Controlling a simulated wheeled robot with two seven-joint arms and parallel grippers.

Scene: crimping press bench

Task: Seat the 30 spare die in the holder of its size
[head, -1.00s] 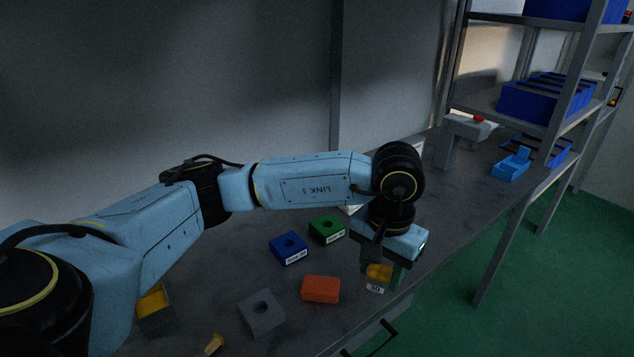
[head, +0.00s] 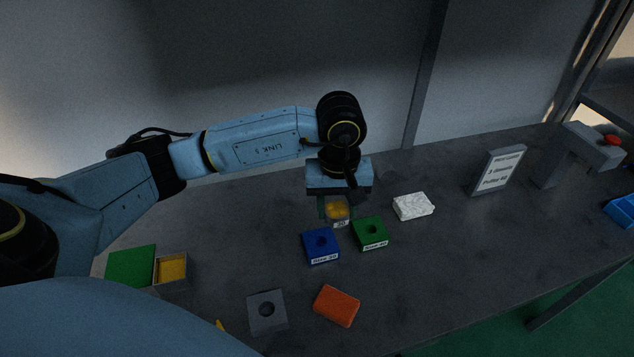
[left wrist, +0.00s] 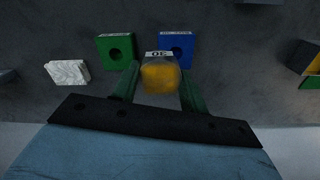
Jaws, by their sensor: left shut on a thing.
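My left gripper (head: 337,207) is shut on the yellow spare die (head: 338,211), which carries a white 30 label. The die also shows between the two green fingers in the left wrist view (left wrist: 161,79). It is held above the bench, just behind the blue holder (head: 321,246) and the green holder (head: 369,232). Both holders are square blocks with a round, empty-looking hole on top and a front label; the blue one's seems to end in 30, the green one's in 40. In the left wrist view the green holder (left wrist: 103,57) is left and the blue holder (left wrist: 188,43) right. My right gripper is not in view.
A grey holed block (head: 253,322) and an orange block (head: 337,306) lie in front. A white block (head: 414,206), a sign (head: 499,170) and a press with a red button (head: 577,160) stand to the right. An open box with yellow inside (head: 172,285) is at left.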

